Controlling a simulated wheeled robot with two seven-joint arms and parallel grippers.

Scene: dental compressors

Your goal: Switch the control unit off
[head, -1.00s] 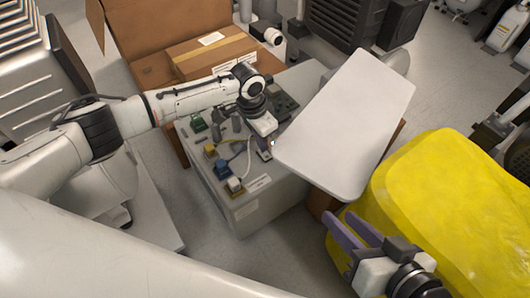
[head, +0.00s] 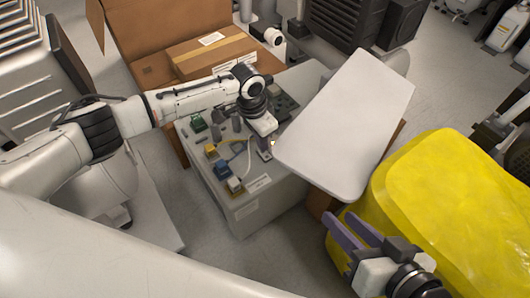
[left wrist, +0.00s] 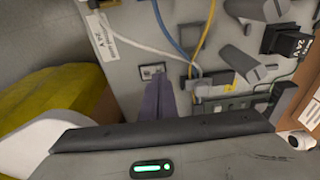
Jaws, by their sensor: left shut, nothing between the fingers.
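The control unit (head: 243,208) is a grey box with a panel on top, left of centre in the head view. Its panel (left wrist: 125,72) fills much of the left wrist view. A small rectangular switch (left wrist: 152,71) with a dark face and light frame sits there. My left gripper (head: 270,146) is over the panel's right side. Its purple fingers (left wrist: 158,82) are shut and empty, with their tips just by the switch's lower edge; I cannot tell whether they touch it. The switch's position is too small to read. My right gripper (head: 338,216) is open and empty beside the yellow object.
A white board (head: 345,125) stands close to the right of the unit. Cables (left wrist: 186,40), grey knobs (left wrist: 240,62) and a black 24 V block (left wrist: 287,42) crowd the panel. A cardboard box (head: 212,52) lies behind. A yellow bulky object (head: 450,195) is at right.

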